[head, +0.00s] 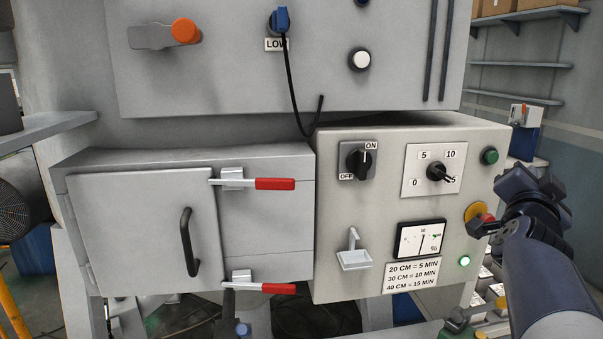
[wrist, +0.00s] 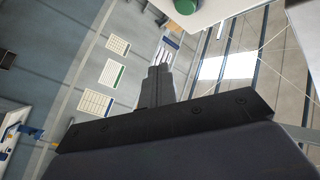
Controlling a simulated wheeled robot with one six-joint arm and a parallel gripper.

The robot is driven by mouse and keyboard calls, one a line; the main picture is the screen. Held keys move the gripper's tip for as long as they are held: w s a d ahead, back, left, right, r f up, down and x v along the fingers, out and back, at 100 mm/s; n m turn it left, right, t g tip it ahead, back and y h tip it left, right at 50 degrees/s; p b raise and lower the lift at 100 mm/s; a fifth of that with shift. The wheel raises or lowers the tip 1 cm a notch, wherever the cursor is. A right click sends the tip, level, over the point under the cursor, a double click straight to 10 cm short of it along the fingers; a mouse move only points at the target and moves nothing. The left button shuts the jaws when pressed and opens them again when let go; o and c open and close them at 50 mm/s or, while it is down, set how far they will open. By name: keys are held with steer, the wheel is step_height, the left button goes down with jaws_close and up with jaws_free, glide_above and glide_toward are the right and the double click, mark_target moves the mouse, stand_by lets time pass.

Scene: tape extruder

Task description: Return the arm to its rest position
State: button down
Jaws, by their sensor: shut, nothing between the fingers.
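My arm (head: 550,275) reaches up from the lower right corner in the head view. My gripper (head: 478,229) is at the right side of the grey control box (head: 350,240), in front of or beside a red and yellow button (head: 475,211) that it partly covers. I cannot tell whether it touches the button. In the wrist view my gripper (wrist: 160,68) has its fingers shut together, with nothing held. A green button (wrist: 185,5) shows beyond the fingers at the top edge.
The box carries an ON/OFF knob (head: 358,162), a dial (head: 438,173), a gauge (head: 419,238) and a lit green lamp (head: 464,261). Left of it is a closed door (head: 145,235) with two red-handled clamps (head: 275,184). Shelves (head: 515,63) stand behind at right.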

steer(key=shift+s+d+f+b, duration=0.1)
steer(key=shift+s+d+b, duration=0.05)
steer(key=shift+s+b, duration=0.95)
